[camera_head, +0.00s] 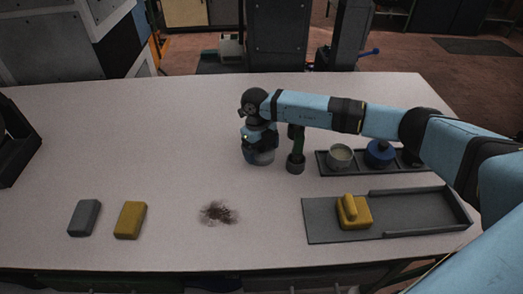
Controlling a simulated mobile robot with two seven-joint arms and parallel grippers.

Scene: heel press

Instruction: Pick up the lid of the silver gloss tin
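My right arm reaches in from the right, and my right gripper (259,147) points down over a round, low grey-blue object (262,158) on the table. This looks like a tin or its lid, but the gripper covers its top, so I cannot tell which. The fingertips are too dark and small to show whether they grip it. An open silver-grey tin (340,155) with pale contents stands in the dark rack (325,169). A blue lidded tin (380,153) stands beside it. My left gripper is not in view.
A grey tray (326,228) holds a yellow block with a handle (353,211). The left middle is clear.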

